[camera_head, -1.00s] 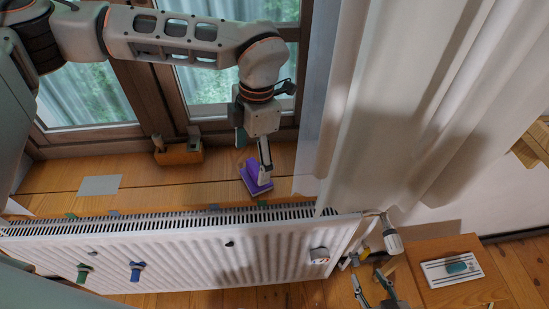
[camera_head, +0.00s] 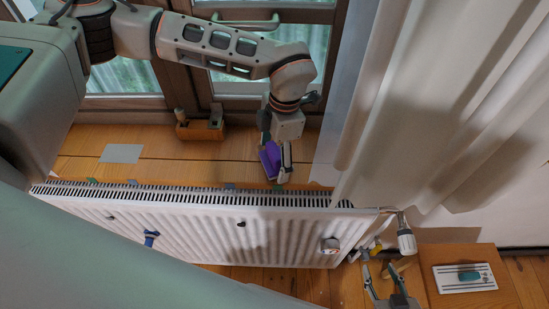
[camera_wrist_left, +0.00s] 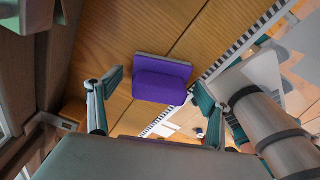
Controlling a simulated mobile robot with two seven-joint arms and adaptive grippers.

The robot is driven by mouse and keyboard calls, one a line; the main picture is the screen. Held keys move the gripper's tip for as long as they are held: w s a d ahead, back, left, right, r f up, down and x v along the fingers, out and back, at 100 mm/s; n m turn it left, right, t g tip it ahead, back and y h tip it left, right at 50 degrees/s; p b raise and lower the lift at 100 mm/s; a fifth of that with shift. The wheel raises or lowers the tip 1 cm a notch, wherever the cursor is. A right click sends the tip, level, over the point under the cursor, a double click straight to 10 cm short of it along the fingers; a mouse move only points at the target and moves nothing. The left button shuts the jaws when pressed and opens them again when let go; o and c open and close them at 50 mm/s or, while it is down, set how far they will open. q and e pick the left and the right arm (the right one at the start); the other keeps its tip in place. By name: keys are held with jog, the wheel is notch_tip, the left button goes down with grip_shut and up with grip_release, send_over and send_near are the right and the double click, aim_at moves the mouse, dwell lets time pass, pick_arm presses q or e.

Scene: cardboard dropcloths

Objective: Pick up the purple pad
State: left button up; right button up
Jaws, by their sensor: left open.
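The purple pad (camera_head: 269,160) lies on the wooden sill between the window and the radiator. In the left wrist view the pad (camera_wrist_left: 160,88) shows as a purple block with a greyish back plate. My left gripper (camera_head: 279,168) is at the pad in the head view, with a finger covering part of it. In the left wrist view my left gripper (camera_wrist_left: 157,84) is open, its two fingers spread on either side of the pad, with gaps showing. My right gripper (camera_head: 383,282) is at the lower right beside the small wooden table, its fingers apart and empty.
A white radiator (camera_head: 200,227) runs along the sill's near side, with a blue clip (camera_head: 151,238) on its front. A white curtain (camera_head: 425,110) hangs right of my left gripper.

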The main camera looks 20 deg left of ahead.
aim_at(274, 150)
pick_arm(q)
jog(key=c, duration=1.3)
jog(key=shift+r, duration=0.1)
notch_tip(274, 150, up, 20)
jog(key=shift+f+p, duration=0.1)
jog(key=shift+p, duration=0.55)
jog(key=shift+o, duration=1.2)
